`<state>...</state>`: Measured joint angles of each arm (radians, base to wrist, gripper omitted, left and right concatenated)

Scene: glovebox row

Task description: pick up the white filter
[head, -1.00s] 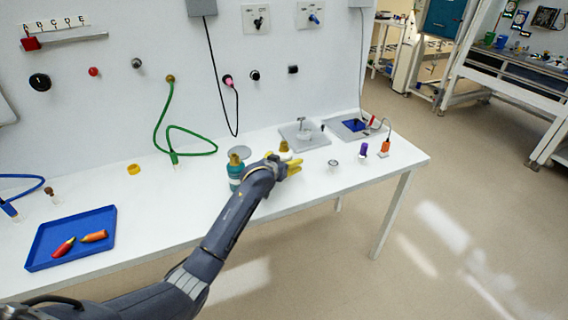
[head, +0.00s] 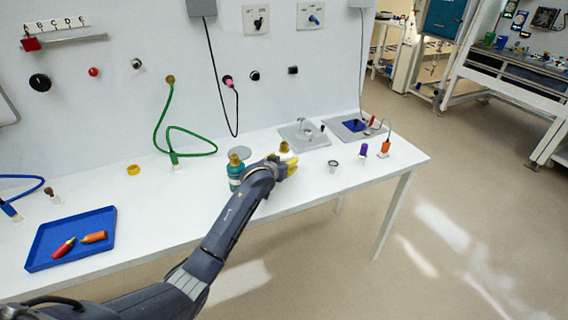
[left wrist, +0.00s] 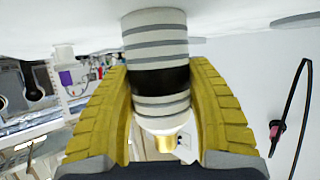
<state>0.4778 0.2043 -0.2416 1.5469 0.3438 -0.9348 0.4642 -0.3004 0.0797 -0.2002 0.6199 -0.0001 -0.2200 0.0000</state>
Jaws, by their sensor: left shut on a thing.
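The white filter (head: 284,149) stands at the middle of the bench in the head view, partly hidden by my left gripper; its gold top shows. In the left wrist view the filter (left wrist: 156,42) is a white cylinder with grey rings and a black band, and the bench side is at the top of that picture. My left gripper (head: 288,168) has its yellow fingers on both sides of the filter, shut on it. The filter's base seems to rest on the bench; I cannot tell for sure. My right gripper is not in view.
A teal bottle-like piece with a yellow top (head: 236,172) stands close left of my gripper. A small cup (head: 333,166), a purple-topped piece (head: 363,150) and an orange piece (head: 385,148) stand to the right. A blue tray (head: 40,262) lies at the left.

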